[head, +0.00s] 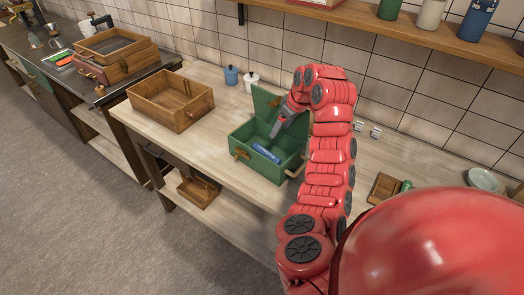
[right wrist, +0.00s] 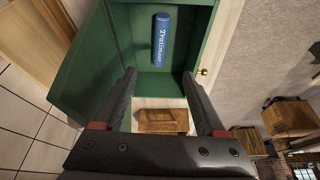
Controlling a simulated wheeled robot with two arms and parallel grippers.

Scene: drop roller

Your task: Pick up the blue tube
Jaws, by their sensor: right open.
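The blue tube (head: 265,154) lies inside the open green box (head: 243,170) on the wooden counter. It also shows in the right wrist view, where the blue tube (right wrist: 161,38) has white lettering and lies on the box's green floor. My right gripper (head: 277,130) is above the green box, over its lid side. In the right wrist view my right gripper (right wrist: 159,77) is open, its two fingers spread wide with nothing between them. The tube lies beyond the fingertips, apart from them. My left gripper is not in view.
The green box's raised lid (head: 267,103) stands at the back. An open wooden box (head: 157,112) is to the left on the counter. A blue pot (head: 231,75) and a white pot (head: 252,82) stand behind. A shelf (head: 400,31) with bottles runs along the wall.

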